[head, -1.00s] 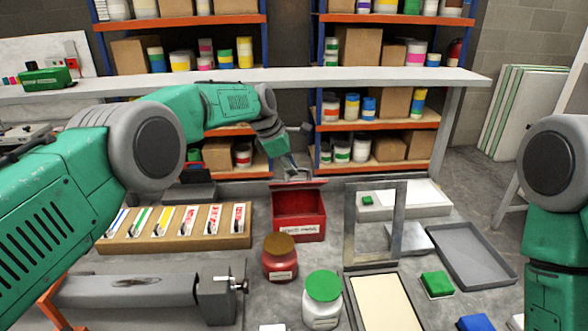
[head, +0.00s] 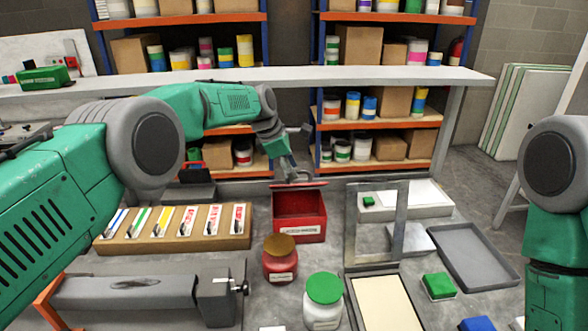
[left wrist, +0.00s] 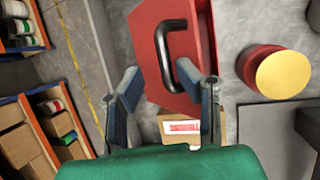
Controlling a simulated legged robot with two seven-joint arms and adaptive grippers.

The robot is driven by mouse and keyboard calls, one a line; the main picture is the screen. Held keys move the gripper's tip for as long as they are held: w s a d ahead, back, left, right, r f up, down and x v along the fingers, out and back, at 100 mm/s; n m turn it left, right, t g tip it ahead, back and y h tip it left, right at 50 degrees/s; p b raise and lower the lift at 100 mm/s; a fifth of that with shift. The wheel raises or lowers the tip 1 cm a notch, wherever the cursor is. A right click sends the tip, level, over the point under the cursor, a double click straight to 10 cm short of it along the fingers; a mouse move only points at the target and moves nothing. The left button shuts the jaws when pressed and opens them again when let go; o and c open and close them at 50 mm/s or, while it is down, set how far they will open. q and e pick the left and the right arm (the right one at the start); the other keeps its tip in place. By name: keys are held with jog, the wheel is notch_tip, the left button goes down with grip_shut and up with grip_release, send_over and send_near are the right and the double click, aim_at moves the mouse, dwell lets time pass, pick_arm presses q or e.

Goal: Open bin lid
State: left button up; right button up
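The red bin (head: 299,230) with a white label stands in the middle of the bench. Its inside shows from above, and its red lid (head: 311,186) stands raised along the back edge. In the left wrist view, the lid (left wrist: 147,50) carries a black curved handle (left wrist: 166,45). My left gripper (head: 292,177) is just behind the lid. Its two blue fingers (left wrist: 162,75) are spread, with the lid's handle side between and beyond them. The right finger overlaps the lower handle end; I cannot tell if it touches. My right gripper is out of view.
A red jar with a brown lid (head: 280,262) and a white jar with a green lid (head: 323,305) stand in front of the bin. A wooden tool rack (head: 175,243) is left, an upright metal frame (head: 401,215) right. Shelves stand behind.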

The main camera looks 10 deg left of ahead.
pick_arm(q)
jog(key=v, duration=1.1)
jog(key=shift+r, duration=0.4)
